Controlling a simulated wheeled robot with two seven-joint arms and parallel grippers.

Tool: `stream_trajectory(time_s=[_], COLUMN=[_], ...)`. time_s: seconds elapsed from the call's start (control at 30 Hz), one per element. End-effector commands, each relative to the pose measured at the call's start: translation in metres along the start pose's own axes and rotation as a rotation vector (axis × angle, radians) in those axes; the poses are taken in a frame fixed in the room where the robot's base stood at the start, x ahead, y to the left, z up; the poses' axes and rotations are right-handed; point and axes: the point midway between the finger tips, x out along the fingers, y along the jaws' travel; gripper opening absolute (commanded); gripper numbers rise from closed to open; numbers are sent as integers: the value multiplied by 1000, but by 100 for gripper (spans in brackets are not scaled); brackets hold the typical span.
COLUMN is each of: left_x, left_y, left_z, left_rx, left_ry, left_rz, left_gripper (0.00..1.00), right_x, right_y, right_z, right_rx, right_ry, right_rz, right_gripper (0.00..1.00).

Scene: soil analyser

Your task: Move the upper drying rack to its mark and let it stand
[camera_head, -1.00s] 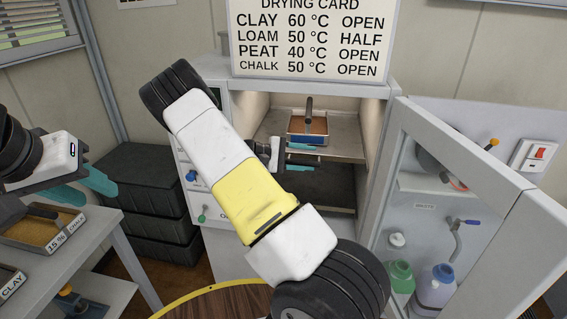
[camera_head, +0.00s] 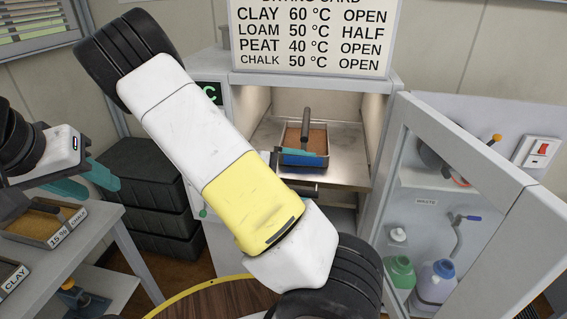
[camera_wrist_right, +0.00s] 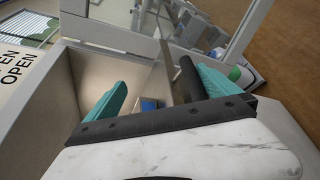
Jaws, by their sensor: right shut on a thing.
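The upper drying rack (camera_head: 342,172) is a grey metal shelf in the open drying oven, and it carries a blue tray (camera_head: 316,140) of brown soil with an upright dark handle. My right gripper (camera_head: 306,174) is at the rack's front, its teal fingers just below and in front of the tray, shut on the rack. The exact contact is hidden by my arm. In the right wrist view the teal fingers stand apart with the blue tray (camera_wrist_right: 148,105) beyond them. My left gripper (camera_head: 84,181) is open and empty at the left. I cannot make out the rack's mark.
The oven door (camera_head: 462,190) stands open at right, with bottles (camera_head: 437,282) beyond it. The drying card (camera_head: 312,38) is above the oven. Black crates (camera_head: 150,185) stand left of the oven. A side table (camera_head: 85,232) holds a soil tray (camera_head: 42,222). A round wooden top is below.

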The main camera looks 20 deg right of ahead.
Motion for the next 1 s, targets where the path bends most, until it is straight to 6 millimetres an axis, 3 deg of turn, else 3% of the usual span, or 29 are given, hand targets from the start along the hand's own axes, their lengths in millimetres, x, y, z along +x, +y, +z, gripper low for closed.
stream_trajectory(time_s=[0.03,0.27,0.47,0.67,0.73,1.0], left_x=[0,0,0,0,0,0], left_y=[0,0,0,0,0,0], left_z=[0,0,0,0,0,0], left_rx=[0,0,0,0,0,0], left_ry=[0,0,0,0,0,0], left_rz=[0,0,0,0,0,0], left_gripper=[40,40,40,40,40,40], right_x=[-5,-3,-15,-30,-34,-51], right_y=[13,5,4,3,3,0], right_z=[2,-1,-1,-2,-2,-1], right_rx=[8,5,5,4,4,1], right_ry=[-2,6,8,9,9,4], right_rz=[27,7,7,7,6,4], right_gripper=[68,68,67,58,40,40])
